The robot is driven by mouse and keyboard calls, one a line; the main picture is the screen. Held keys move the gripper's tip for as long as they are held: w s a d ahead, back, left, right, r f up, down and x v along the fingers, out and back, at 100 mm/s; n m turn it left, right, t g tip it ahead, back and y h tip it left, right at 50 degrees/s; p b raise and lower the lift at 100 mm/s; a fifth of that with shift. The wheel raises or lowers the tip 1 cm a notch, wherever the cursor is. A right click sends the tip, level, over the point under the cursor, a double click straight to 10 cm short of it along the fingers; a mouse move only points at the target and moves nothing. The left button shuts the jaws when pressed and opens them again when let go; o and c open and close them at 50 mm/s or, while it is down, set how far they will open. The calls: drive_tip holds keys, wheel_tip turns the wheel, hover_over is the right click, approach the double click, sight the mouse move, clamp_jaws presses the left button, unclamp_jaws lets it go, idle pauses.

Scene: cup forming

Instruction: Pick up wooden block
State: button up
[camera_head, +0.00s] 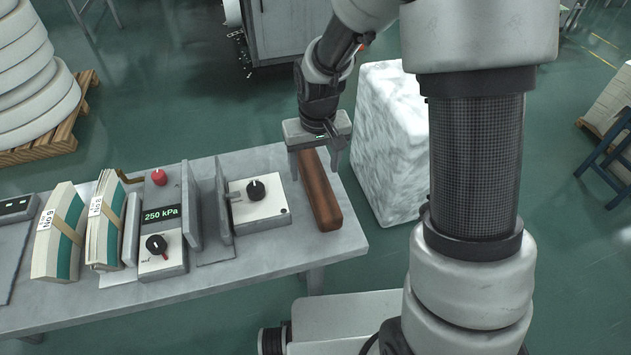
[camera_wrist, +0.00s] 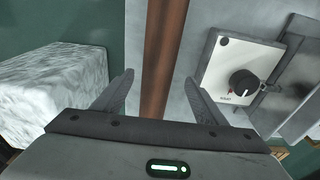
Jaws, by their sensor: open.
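The wooden block (camera_head: 321,196) is a long reddish-brown bar lying on the grey table (camera_head: 335,256) near its right end. My gripper (camera_head: 315,170) is above the far end of the block in the head view, with its fingers apart and empty. In the wrist view the block (camera_wrist: 163,62) runs between the two open fingers of my gripper (camera_wrist: 161,88), nearer the middle than either finger. I cannot tell the exact height of the fingertips over the block. The block's near end shows clear in the head view.
A white box with a black knob (camera_head: 262,205) stands just left of the block. A control unit reading 250 kPa (camera_head: 161,218) and paper stacks (camera_head: 61,232) are further left. A white wrapped bale (camera_head: 391,140) stands right of the table. Bare tabletop lies near the block's near end.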

sight(315, 174)
drive_tip(key=f, duration=0.2)
drive_tip(key=w+f, duration=0.1)
drive_tip(key=f, duration=0.1)
drive_tip(key=shift+d+f+b, duration=0.1)
drive_tip(key=shift+f+b, duration=0.25)
drive_tip(key=shift+r, duration=0.1)
drive_tip(key=c, duration=1.6)
